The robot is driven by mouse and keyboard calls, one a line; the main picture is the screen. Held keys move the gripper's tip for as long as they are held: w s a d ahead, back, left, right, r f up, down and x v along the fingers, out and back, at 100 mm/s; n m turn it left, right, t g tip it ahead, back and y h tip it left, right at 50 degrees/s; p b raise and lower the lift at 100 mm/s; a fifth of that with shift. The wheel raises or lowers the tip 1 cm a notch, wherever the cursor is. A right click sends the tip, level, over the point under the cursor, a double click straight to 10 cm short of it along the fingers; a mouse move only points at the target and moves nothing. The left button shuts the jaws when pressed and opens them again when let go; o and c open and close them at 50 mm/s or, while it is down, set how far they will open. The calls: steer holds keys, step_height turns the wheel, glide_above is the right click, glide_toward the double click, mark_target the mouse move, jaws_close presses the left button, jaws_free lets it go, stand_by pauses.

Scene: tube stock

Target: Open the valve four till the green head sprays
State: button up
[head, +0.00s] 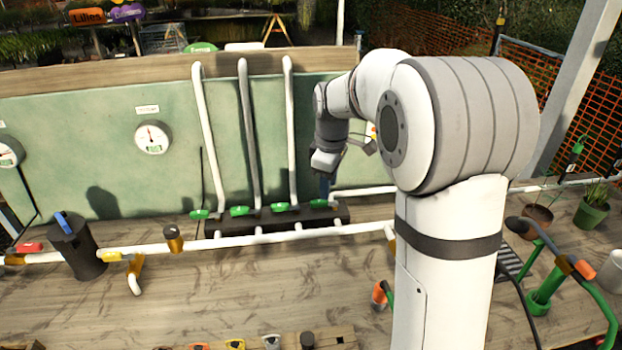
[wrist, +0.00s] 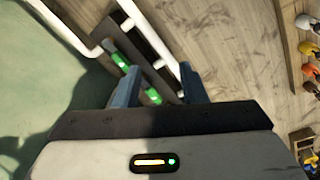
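A black manifold (head: 262,222) on the bench carries a row of green valve handles: a far left one (head: 200,214), two middle ones (head: 240,210) (head: 281,207), and a far right one (head: 318,203). No valve numbers are readable. My gripper (head: 325,186) points down just above the far right handle. In the wrist view, its two blue fingers (wrist: 158,78) are apart with nothing held between them. A green handle (wrist: 152,95) shows in the gap, and another (wrist: 120,59) lies beyond it. I cannot tell which fitting is the green head; no spray is visible.
A pressure gauge (head: 152,137) hangs there. A dark cylinder (head: 76,250) stands at left. A green pot (head: 592,212) and a green hose fitting (head: 545,292) are at right. The bench front holds several small coloured fittings.

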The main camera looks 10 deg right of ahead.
mark_target(319, 201)
steer(key=w+f+n, duration=0.2)
steer(key=w, duration=0.1)
steer(key=w+f+n+p, duration=0.1)
steer(key=w+f+n, duration=0.1)
steer(key=w, duration=0.2)
steer(key=w+f+n+g, duration=0.1)
steer(key=w+f, duration=0.1)
steer(key=w, duration=0.2)
steer(key=shift+w+a+n+p, duration=0.1)
steer(key=shift+a+n+p, duration=0.15)
steer(key=shift+n+p, duration=0.15)
steer(key=shift+w+f, duration=0.2)
step_height(319, 201, down, 8)
steer(key=shift+r+p, duration=0.1)
steer(key=shift+p, duration=0.7)
jaws_close()
steer(key=shift+d, duration=0.2)
steer(key=shift+n, duration=0.3)
